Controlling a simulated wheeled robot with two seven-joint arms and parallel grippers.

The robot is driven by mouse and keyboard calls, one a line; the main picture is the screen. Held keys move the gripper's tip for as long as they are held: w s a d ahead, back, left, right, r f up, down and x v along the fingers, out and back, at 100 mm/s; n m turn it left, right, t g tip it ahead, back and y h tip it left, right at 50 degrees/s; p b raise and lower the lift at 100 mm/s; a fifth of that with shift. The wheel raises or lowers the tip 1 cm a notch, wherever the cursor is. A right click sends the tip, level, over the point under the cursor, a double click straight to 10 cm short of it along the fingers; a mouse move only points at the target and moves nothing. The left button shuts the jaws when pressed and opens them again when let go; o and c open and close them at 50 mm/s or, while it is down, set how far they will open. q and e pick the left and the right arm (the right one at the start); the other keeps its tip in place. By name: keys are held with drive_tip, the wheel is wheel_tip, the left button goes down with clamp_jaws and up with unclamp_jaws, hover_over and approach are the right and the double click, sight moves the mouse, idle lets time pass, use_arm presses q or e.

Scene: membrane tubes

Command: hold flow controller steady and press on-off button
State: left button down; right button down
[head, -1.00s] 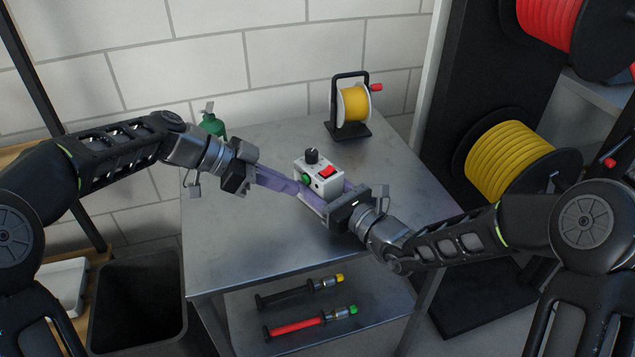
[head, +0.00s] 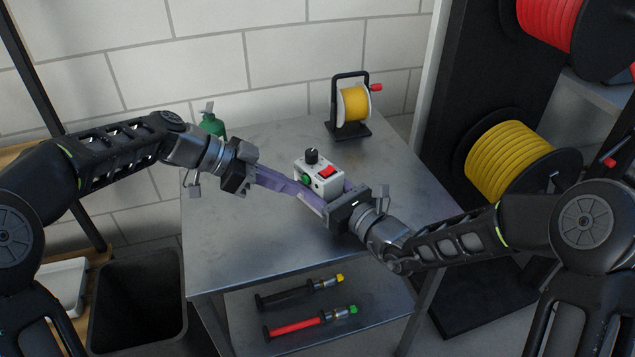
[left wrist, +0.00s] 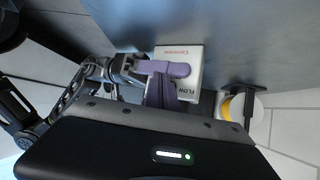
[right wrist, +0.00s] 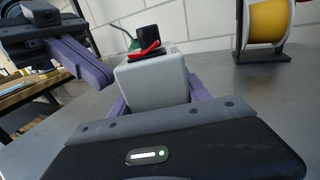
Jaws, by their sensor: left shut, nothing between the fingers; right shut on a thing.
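The flow controller (head: 320,180) is a small white box on the metal table, with a black knob, a green round button (head: 304,179) and a red rocker switch (head: 326,171) on it. My right gripper (head: 328,195) is shut on the controller, its purple fingers along both sides; the right wrist view shows the box (right wrist: 152,82) between them. My left gripper (head: 300,187) is shut and empty, its purple fingertips at the controller's left side near the green button. Whether they touch the button cannot be told. The left wrist view shows the box (left wrist: 178,65) partly behind the fingers.
Two tools, one black (head: 300,292) and one red (head: 308,323), lie on the lower shelf. The table front (head: 260,250) is clear.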

use_arm(q)
drive_tip(key=shift+w+d, duration=0.1)
drive_tip(key=shift+d, duration=0.05)
idle(0.4)
drive_tip(key=shift+w+d, duration=0.2)
drive_tip(key=shift+w+d, duration=0.2)
drive_tip(key=shift+d, duration=0.05)
idle(0.8)
drive_tip(key=shift+s+a, duration=0.5)
drive_tip(key=shift+a, duration=0.05)
drive_tip(key=shift+s+a, duration=0.1)
drive_tip(key=shift+s+a, duration=0.95)
drive_tip(key=shift+a, duration=0.15)
drive_tip(key=shift+s+a, duration=0.9)
drive_tip(key=shift+a, duration=0.2)
